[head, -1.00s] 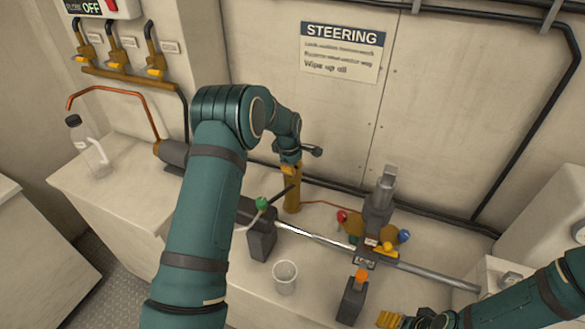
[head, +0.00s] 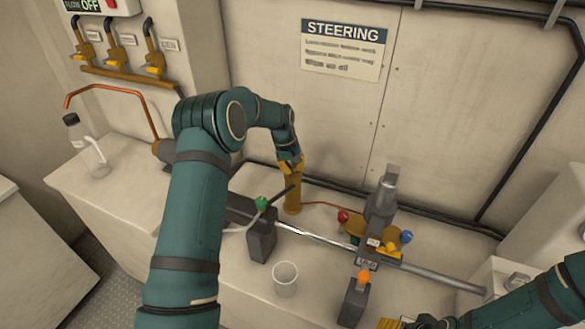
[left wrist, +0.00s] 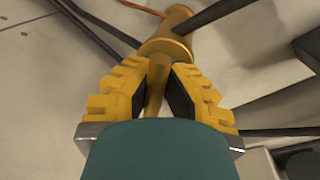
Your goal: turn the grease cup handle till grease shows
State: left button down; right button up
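The brass grease cup (head: 292,201) stands upright on the bench near the back wall. My left gripper (head: 290,163) is on its top end from above. In the left wrist view the gripper's fingers (left wrist: 160,90) flank the cup's narrow brass handle stem (left wrist: 157,82) closely on both sides and appear shut on it. The wider round cup body (left wrist: 166,47) shows beyond. I see no clear grease. My right gripper (head: 392,323) is at the bottom edge, partly cut off, and its opening cannot be read.
A lever with a green knob (head: 262,203) and a steel rod (head: 325,238) lie close in front of the cup. A clear cup (head: 285,278) stands nearer. A valve assembly (head: 380,212) with coloured knobs is right. A bottle (head: 75,133) stands far left.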

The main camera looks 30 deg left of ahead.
pick_arm(q)
jog(key=m, duration=0.3)
jog(key=m+g, duration=0.1)
jog(key=m, duration=0.1)
jog(key=shift+d+m+h, duration=0.25)
jog(key=shift+m+h, duration=0.05)
jog(key=m+g, duration=0.1)
jog(key=m, duration=0.4)
jog(key=shift+f, duration=0.1)
jog(key=m+g, duration=0.1)
jog(key=m, duration=0.4)
jog(key=shift+a+m+y, duration=0.15)
jog(key=shift+m+y, duration=0.25)
jog(key=m, duration=0.4)
jog(key=shift+a+g+y, duration=0.1)
jog(key=shift+g+y, duration=0.2)
jog(key=shift+a+m+p, duration=0.1)
jog(key=shift+m+p, duration=0.2)
jog(key=shift+m, duration=0.8)
jog(key=shift+a+y, duration=0.1)
jog(key=shift+y, duration=0.2)
jog(key=c, duration=0.9)
grip_release()
jog(key=shift+s+a, duration=0.1)
jog(key=shift+s, duration=0.05)
jog(key=shift+c, duration=0.2)
